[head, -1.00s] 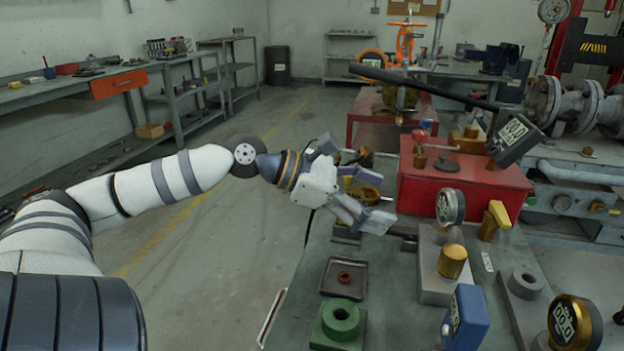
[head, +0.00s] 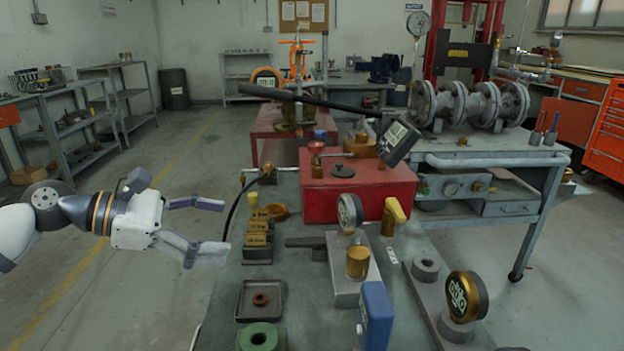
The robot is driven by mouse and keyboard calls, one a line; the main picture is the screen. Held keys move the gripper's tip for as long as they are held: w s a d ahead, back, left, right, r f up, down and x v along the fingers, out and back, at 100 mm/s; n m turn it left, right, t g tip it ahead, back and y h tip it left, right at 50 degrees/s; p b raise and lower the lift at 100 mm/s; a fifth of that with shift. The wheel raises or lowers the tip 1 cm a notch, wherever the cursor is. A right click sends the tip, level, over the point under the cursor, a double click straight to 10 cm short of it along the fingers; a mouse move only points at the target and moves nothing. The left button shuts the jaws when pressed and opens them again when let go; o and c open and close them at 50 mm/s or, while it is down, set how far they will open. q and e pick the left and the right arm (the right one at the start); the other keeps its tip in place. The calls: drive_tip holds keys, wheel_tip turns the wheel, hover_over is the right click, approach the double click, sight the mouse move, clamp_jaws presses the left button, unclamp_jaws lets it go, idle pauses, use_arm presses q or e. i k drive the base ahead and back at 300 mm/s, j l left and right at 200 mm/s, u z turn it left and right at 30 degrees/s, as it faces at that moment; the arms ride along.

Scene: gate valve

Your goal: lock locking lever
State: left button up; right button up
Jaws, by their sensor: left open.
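A yellow lever-shaped handle (head: 394,214) stands upright on the grey bench (head: 225,315), right of a round gauge (head: 349,212). I cannot tell for sure whether it is the locking lever. A long black bar (head: 310,101) with a digital display head (head: 398,141) extends above the red box (head: 350,192). My left gripper (head: 212,230) is open and empty, left of the bench items and well apart from the yellow handle. Its fingers point right. My right gripper is not in view.
A brass cylinder (head: 358,262), a blue box (head: 377,315) and a brass gauge (head: 467,297) stand further right. The floor left of the bench is clear.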

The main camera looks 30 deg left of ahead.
sight(315, 243)
drive_tip(key=k+j, duration=0.8)
